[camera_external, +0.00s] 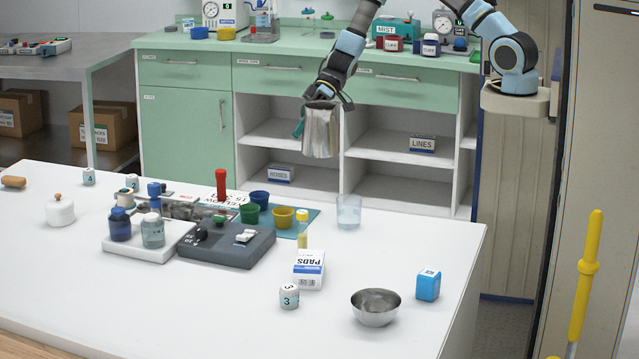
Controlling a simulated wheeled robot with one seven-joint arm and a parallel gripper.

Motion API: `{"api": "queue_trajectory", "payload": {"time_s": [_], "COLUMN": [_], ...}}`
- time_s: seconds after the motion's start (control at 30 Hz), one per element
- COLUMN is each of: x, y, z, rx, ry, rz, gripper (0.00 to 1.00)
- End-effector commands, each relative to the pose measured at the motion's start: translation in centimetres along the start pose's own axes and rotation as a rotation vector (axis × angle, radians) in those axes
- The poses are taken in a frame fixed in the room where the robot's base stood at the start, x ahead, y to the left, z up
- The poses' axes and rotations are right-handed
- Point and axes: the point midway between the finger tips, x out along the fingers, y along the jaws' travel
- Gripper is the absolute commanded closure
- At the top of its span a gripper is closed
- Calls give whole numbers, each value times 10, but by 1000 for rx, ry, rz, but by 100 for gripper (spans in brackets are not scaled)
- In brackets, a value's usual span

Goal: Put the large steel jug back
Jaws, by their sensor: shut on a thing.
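My gripper (331,93) is shut on the large steel jug (320,132) at its upper part. The jug is a shiny, tall metal vessel and hangs roughly upright in the air. In the picture it shows in front of the open shelves of the green cabinet, above the back edge of the white table. How far it is from the shelves cannot be told. A small teal part shows at the jug's left side. The fingertips are partly hidden against the jug's rim.
The white table (190,310) carries a grey device (225,252), a clear beaker (348,212), a steel bowl (375,307), a blue cube (428,285) and a pads box (309,268). The green counter (290,45) behind holds several bottles and devices. The table's right rear corner is clear.

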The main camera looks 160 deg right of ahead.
Motion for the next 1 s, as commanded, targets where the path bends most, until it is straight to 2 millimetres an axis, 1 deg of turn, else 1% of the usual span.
{"api": "queue_trajectory", "payload": {"time_s": [0.03,0.33,0.47,0.57,0.67,0.77,0.9,0.97,1.0], "x": [-2,24,39,52,68,86,108,115,120], "y": [-3,-33,-54,-74,-101,-133,-184,-205,-219], "z": [-3,8,15,22,33,48,73,85,93], "rx": [-4,-47,-76,-105,-140,-183,-249,-277,-293], "ry": [0,-41,-67,-93,-125,-164,-223,-247,-263], "rz": [-1,-44,-72,-99,-135,-178,-245,-273,-292], "gripper": [100,100,100,100,100,100,100,100,100]}}
